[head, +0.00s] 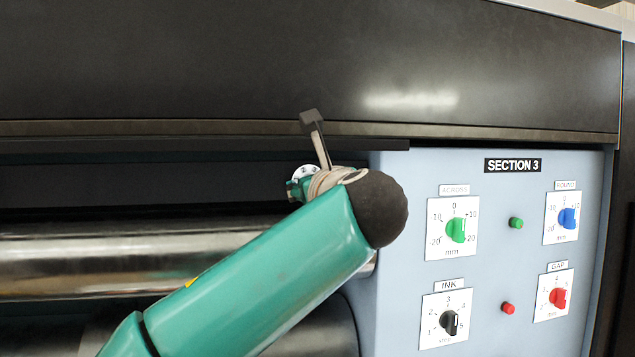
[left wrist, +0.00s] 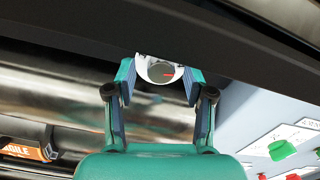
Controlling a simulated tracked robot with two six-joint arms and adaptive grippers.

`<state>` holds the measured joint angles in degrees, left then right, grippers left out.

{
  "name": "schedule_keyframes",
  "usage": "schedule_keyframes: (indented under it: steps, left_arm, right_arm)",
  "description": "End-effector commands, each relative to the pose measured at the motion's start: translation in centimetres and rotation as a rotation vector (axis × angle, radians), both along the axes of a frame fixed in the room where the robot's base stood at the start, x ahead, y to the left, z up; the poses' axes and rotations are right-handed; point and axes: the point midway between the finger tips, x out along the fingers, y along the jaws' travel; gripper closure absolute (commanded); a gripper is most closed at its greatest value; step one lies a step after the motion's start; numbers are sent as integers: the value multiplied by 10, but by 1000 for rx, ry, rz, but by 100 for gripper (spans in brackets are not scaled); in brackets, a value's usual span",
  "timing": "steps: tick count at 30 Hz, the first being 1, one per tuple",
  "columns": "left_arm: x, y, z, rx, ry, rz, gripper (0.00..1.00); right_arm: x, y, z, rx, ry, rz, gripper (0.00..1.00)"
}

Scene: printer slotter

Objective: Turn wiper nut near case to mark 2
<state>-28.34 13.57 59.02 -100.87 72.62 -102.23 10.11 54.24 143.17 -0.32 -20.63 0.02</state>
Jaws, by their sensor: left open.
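The wiper nut (left wrist: 160,72) is a grey round knob with a red mark, set in a white dial under the dark overhang in the left wrist view. The red mark points to the right in that picture; the scale numbers are too small to read. My left gripper (left wrist: 160,84) is open, with one finger on each side of the nut. Whether the fingers touch it I cannot tell. In the head view the white dial (head: 304,171) shows only partly behind my left gripper (head: 299,187), and my forearm hides much around it. My right gripper is not in view.
A blue-grey SECTION 3 panel (head: 400,200) with a green knob (head: 456,230), blue knob (head: 567,218), black knob (head: 449,322) and red knob (head: 558,298) stands to the right. A dark cover (head: 200,60) overhangs above. A shiny metal roller (head: 90,262) lies behind my arm.

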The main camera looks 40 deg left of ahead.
Motion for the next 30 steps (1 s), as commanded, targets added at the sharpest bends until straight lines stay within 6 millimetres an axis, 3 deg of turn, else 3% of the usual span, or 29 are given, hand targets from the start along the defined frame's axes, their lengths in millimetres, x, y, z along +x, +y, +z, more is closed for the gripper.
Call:
schedule_keyframes:
  steps: [6, 15, 16, 17, 21, 30]
  left_arm:
    - [0, 0, 0, 0, 0, 0, 50]
    - [0, 0, 0, 0, 0, 1, 100]
    - [0, 0, 0, 0, 0, 1, 100]
    - [2, -15, 0, 1, 1, -8, 100]
    - [0, -3, 0, -3, -3, -2, 100]
    - [0, 0, 1, -56, -68, 0, 100]
  right_arm:
    - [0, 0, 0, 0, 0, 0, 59]
    - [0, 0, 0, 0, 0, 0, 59]
    - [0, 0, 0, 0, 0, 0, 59]
    - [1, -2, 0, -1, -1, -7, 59]
    - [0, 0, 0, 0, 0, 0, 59]
    - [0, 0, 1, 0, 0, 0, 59]
